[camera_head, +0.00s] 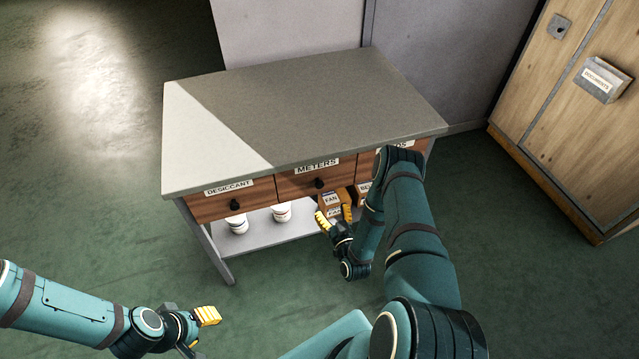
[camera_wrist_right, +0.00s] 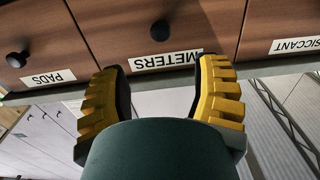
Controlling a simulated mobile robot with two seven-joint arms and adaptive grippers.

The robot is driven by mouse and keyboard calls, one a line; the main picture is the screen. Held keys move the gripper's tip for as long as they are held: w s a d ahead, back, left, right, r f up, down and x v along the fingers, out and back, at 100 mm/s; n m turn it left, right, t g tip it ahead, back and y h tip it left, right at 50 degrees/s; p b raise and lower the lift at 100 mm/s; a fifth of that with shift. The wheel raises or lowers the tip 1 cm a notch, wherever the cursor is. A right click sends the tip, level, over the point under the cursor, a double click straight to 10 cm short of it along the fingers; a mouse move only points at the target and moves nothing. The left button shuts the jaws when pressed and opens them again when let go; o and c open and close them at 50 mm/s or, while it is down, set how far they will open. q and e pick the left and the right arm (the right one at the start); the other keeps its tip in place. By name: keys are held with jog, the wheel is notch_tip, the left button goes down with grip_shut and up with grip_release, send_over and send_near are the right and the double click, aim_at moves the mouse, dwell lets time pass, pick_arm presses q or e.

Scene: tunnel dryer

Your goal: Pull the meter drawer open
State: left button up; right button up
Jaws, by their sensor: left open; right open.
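The meter drawer (camera_head: 296,187), labelled METERS, is the middle wooden drawer under the grey worktop and looks shut. Its round black knob (camera_head: 319,183) sits on the front below the label. My right gripper (camera_head: 335,214) is open in front of the bench, below and a little right of this knob, apart from it. In the right wrist view, which is upside down, the yellow fingers (camera_wrist_right: 160,88) are spread, with the METERS label (camera_wrist_right: 165,61) and the knob (camera_wrist_right: 160,30) beyond them. My left gripper (camera_head: 201,328) is open and empty over the floor at lower left.
The desiccant drawer (camera_head: 208,205) is left of it; the pads drawer (camera_head: 363,162) is right, partly hidden by my right arm. White jars (camera_head: 237,226) and a FAN box (camera_head: 329,203) stand on the lower shelf (camera_head: 262,235). A wooden cabinet (camera_head: 560,100) stands right.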

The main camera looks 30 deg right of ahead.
aim_at(320, 186)
jog(key=b+x, duration=0.1)
jog(key=x, duration=1.1)
jog(key=shift+w+a+b, duration=0.1)
jog(key=shift+w+b, duration=0.1)
jog(key=shift+b, duration=0.15)
grip_shut()
